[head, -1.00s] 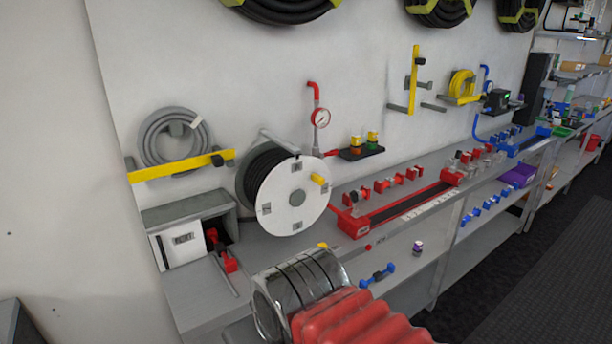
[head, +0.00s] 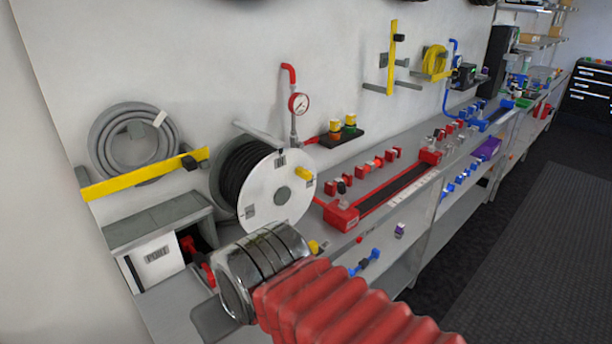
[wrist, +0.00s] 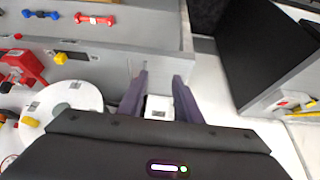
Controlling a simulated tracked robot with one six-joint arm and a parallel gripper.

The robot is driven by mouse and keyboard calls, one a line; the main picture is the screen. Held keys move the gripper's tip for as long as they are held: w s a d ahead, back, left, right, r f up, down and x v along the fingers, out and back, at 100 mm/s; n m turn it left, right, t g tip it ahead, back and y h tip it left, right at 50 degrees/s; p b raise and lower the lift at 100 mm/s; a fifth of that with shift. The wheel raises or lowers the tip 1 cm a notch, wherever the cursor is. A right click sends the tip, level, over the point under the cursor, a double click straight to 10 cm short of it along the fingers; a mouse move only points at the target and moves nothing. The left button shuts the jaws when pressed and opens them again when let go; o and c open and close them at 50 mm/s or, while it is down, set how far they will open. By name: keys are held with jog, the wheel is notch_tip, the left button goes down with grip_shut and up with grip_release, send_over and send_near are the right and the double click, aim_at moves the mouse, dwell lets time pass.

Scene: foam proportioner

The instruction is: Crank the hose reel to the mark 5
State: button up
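The hose reel (head: 268,208) stands on the bench, with black hose wound behind its white disc. Its yellow crank handle (head: 304,174) sticks out at the disc's upper right. Small dark-marked plates sit around the disc, too small to read, so I cannot tell which is mark 5. In the wrist view the disc (wrist: 78,98) is at the left, with the yellow handle (wrist: 30,121) on it. My gripper (wrist: 161,78) is open, its two purple fingers apart, to the right of the disc and clear of the handle. In the head view my arm hides the gripper.
A grey box with a white labelled front (head: 158,258) stands left of the reel. A red-ended rail (head: 342,217) runs along the bench to its right. A grey coiled hose (head: 130,145) hangs behind a yellow bar. A yellow knob (wrist: 60,58) sits near the bench edge.

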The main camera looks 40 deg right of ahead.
jog(key=shift+o, duration=0.6)
jog(key=w+d+m+t+y, duration=0.4)
jog(key=w+d+m+y, duration=0.65)
jog(key=m, duration=1.25)
jog(key=d+m+t+h, duration=0.4)
jog(key=d+m+h, duration=0.1)
jog(key=d, duration=0.8)
jog(key=s+d+r+m+t+h, duration=0.1)
jog(key=d+m+t+h, duration=0.3)
jog(key=d, duration=1)
jog(key=m+h, duration=0.1)
jog(key=m, duration=0.2)
jog(key=shift+s+d+r+m, duration=0.15)
jog(key=shift+s+r+m, duration=0.15)
jog(key=shift+m, duration=0.1)
jog(key=shift+w, duration=0.1)
